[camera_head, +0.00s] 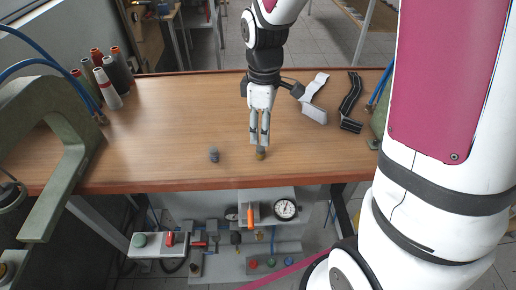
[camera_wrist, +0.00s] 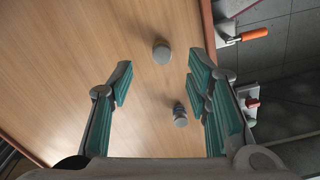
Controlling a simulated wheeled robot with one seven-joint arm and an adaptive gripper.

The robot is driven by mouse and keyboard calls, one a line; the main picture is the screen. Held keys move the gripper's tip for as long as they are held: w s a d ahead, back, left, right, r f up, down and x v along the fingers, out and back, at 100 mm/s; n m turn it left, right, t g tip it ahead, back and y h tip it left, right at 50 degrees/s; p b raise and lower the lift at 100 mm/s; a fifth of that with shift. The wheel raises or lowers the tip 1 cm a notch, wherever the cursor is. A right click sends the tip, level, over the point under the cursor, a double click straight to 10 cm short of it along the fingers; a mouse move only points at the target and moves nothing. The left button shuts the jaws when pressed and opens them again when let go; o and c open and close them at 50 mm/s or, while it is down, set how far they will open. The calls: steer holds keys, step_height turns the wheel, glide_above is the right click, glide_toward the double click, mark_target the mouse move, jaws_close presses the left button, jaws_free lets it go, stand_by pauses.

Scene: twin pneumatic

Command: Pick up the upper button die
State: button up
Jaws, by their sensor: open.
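Two small button dies stand on the wooden table near its front edge. The right one (camera_head: 261,155) has a brassy lower part and a grey top; its round pale top (camera_wrist: 161,54) shows in the wrist view. The left one (camera_head: 214,155) is dark grey and stepped, and it also shows in the wrist view (camera_wrist: 180,117). I cannot tell for sure which is the upper die. My gripper (camera_head: 260,142) points down, open, right at the right die. In the wrist view that die lies between the fingertips (camera_wrist: 160,68), with space on both sides.
Thread spools (camera_head: 105,80) and a green press frame (camera_head: 70,160) are at the left. Strips of webbing (camera_head: 350,105) lie at the back right of the table (camera_head: 165,115). A gauge and valves (camera_head: 285,209) sit below the front edge. The middle is clear.

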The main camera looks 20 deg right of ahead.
mark_target(261, 148)
steer(key=shift+a+f, duration=0.15)
steer(key=shift+f, duration=3.75)
jaws_close()
